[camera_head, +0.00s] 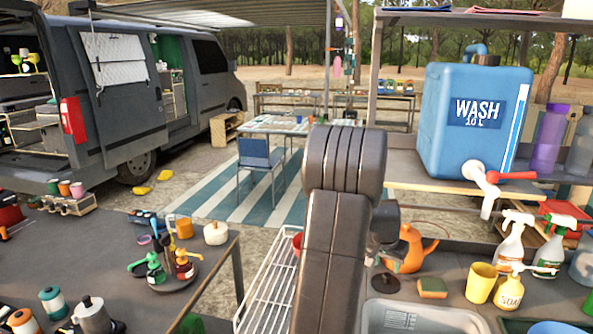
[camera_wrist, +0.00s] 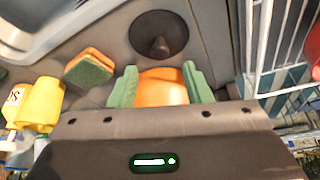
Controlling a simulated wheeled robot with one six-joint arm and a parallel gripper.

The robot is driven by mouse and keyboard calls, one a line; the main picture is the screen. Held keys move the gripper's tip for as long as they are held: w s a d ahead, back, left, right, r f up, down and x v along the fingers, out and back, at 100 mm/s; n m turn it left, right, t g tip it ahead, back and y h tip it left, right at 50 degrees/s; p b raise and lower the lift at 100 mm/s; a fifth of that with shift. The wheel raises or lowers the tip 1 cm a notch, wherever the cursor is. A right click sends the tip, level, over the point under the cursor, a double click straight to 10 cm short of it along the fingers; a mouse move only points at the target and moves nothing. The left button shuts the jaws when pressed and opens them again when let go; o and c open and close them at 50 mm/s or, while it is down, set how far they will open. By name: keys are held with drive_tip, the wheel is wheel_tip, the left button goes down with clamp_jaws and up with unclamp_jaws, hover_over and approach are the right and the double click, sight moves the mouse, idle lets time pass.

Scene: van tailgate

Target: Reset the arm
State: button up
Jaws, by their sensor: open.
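My gripper (camera_wrist: 158,80) shows in the wrist view with its two green fingers apart. The orange kettle (camera_wrist: 162,88) shows between the fingers, partly hidden by my gripper body; I cannot tell whether the fingers touch it. In the head view the orange kettle (camera_head: 413,247) stands on the counter just right of my arm, its spout to the right. My arm rises across the middle of the head view and hides part of the kettle. My gripper's fingers cannot be made out in that view.
An orange and green sponge (camera_head: 432,288), a yellow cup (camera_head: 481,283) and a soap bottle (camera_head: 509,292) stand right of the kettle. A sink (camera_head: 380,315) lies in front, a white wire rack (camera_head: 262,300) to the left. A blue water tank (camera_head: 440,120) stands behind.

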sight(387, 274)
drive_tip(key=x, duration=0.5)
drive_tip(key=shift+w+d+f, duration=0.1)
drive_tip(key=shift+f, duration=0.25)
drive_tip(key=shift+r, duration=1.55)
